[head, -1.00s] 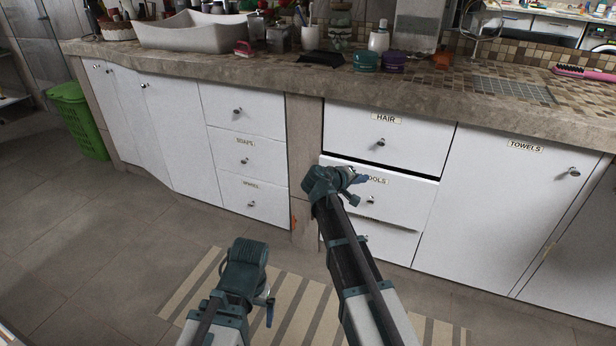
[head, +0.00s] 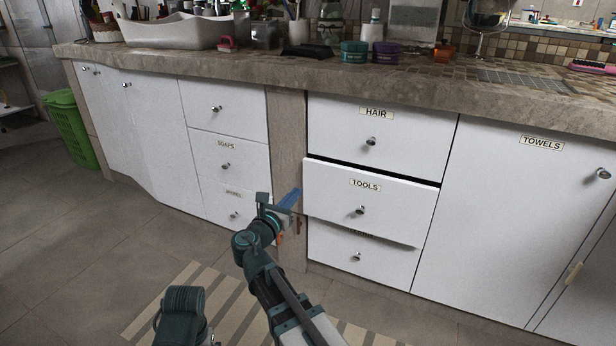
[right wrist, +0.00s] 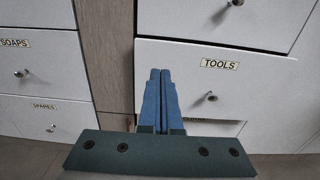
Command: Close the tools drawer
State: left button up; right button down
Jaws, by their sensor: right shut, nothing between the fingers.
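The white tools drawer (head: 332,194), labelled TOOLS, stands partly out. A dark gap shows above its front and a shadow lies under it. Its round metal knob (head: 360,210) is bare. The drawer also shows in the right wrist view (right wrist: 180,72), to the right of the fingers. My right gripper (head: 291,198) is shut and empty, with blue fingers pressed together. In the head view it appears just left of the drawer's left edge, over the brown post; I cannot tell if it touches. My left arm (head: 182,315) is low in the picture, and its fingers do not show.
The HAIR drawer (head: 415,135) above is shut. Another drawer (head: 385,262) sits below, its label partly hidden. The TOWELS door (head: 510,220) is to the right, and the SOAPS drawer (head: 200,150) is left of the post. A striped mat (head: 150,328) lies on the floor.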

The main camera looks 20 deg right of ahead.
aim_at(320, 167)
jog(key=x, duration=1.4)
jog(key=shift+d, duration=0.1)
jog(key=shift+s, duration=0.1)
